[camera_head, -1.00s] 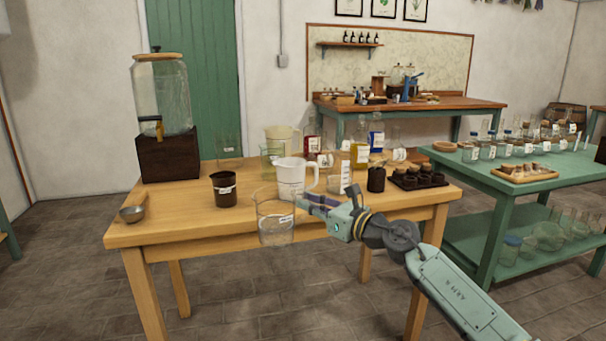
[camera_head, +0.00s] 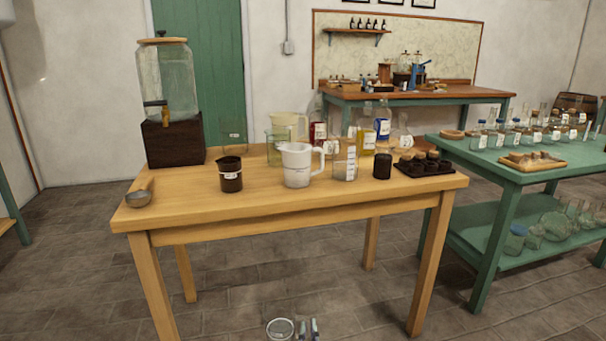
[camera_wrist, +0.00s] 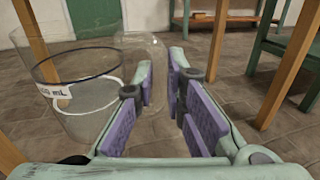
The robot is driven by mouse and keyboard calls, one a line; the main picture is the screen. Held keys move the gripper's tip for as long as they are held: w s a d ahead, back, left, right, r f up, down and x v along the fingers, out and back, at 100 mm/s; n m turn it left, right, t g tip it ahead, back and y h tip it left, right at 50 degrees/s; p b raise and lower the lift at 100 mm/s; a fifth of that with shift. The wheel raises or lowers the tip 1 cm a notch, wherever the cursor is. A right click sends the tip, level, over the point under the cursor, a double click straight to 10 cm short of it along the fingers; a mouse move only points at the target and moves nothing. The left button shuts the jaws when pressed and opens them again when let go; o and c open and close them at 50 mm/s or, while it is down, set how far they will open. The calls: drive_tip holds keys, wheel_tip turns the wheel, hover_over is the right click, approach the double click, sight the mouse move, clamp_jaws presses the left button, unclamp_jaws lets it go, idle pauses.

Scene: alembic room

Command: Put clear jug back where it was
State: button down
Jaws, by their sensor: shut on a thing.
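The clear jug (camera_wrist: 78,92) fills the left of the wrist view, see-through, with a dark ring and a white label ending in "mL". Its clear loop, which looks like the handle, passes at the fingers of my gripper (camera_wrist: 165,85), which is shut on it. In the head view only the round top of the jug (camera_head: 280,328) shows at the bottom edge, with the tips of my gripper (camera_head: 308,329) just right of it. Both are low in front of the wooden table (camera_head: 290,225). The jug's lower part is hidden in the head view.
On the table stand a white jug (camera_head: 297,166), a dark beaker (camera_head: 230,175), a clear labelled beaker (camera_head: 345,160) and several bottles behind. A dispenser (camera_head: 166,85) is at back left. The front left tabletop is mostly clear. A green table (camera_head: 530,175) stands right.

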drive_tip(key=shift+s+a+r+p, duration=0.15)
drive_tip(key=shift+r+p, duration=0.25)
wheel_tip(320, 180, up, 16)
drive_tip(key=p, duration=1.6)
drive_tip(key=shift+h, duration=0.4)
